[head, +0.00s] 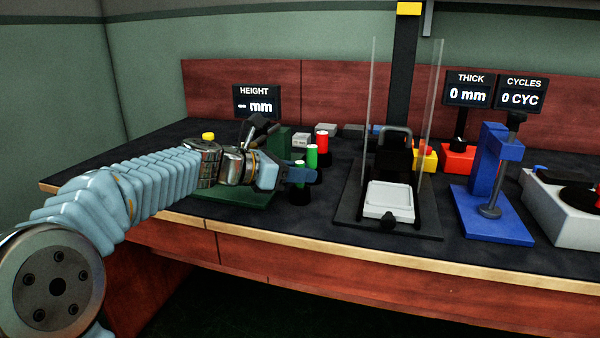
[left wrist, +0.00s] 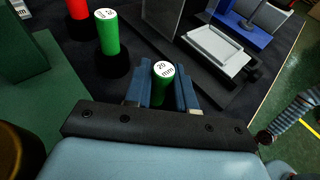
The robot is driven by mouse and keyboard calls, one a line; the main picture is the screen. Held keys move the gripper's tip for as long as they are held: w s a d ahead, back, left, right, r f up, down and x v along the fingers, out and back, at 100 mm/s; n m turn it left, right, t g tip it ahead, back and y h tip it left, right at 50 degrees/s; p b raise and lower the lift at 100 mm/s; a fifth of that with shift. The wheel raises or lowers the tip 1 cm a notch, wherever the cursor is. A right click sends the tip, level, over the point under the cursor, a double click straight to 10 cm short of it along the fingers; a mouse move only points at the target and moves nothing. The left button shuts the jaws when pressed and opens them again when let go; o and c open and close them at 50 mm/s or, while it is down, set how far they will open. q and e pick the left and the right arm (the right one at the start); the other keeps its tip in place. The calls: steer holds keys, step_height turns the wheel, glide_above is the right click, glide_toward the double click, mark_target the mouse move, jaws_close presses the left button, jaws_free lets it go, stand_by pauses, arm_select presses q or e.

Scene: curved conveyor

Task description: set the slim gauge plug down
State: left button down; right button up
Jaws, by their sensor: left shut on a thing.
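My left gripper (head: 299,174) reaches in from the left, over the front of the bench, and is shut on a green plug (head: 299,164). In the left wrist view the green plug (left wrist: 163,70) stands between the blue fingers, its white top marked 20 mm. A black round base (head: 300,196) shows just below the fingers in the head view. I cannot tell whether the plug rests in it. A second green plug (head: 312,156) and a red plug (head: 322,141) stand upright in black bases behind. My right gripper cannot be made out.
A green-based height gauge (head: 240,194) stands left, partly behind my arm. A scale with a white pan (head: 388,200) and clear upright panels is close on the right. Further right are a blue thickness stand (head: 488,210) and a grey machine (head: 555,215). The bench's wooden front edge (head: 340,262) is near.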

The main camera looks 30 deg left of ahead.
arm_select(q)
steer(key=c, duration=0.9)
jaws_free()
steer(key=shift+c, duration=0.2)
steer(key=shift+r, duration=0.25)
steer(key=p+v, duration=0.1)
steer(key=v, duration=1.1)
